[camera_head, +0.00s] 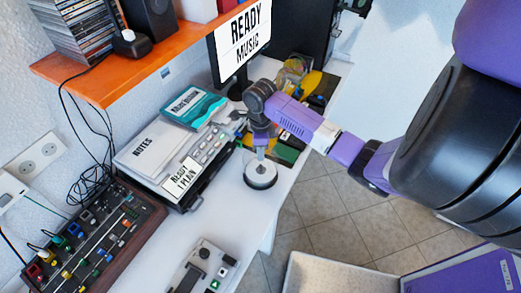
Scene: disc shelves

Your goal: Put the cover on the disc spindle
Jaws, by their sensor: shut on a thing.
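A round white-topped stack with a dark rim (260,175) sits on the white desk near its right edge; it looks like the disc spindle. My gripper (261,146) points down right above its middle. It is shut on a narrow pale upright piece at the centre of the round stack. I cannot tell whether this piece is the spindle's post or part of a clear cover. A clear rounded object (294,68) lies farther back beside a yellow thing; whether it is the cover is not clear.
A grey device marked NOTES (150,145) and a teal box (193,105) stand to the left. A mixer (85,245) and a small grey controller (205,268) are nearer. An orange shelf (110,75) overhangs the desk. Desk around the stack's near side is clear.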

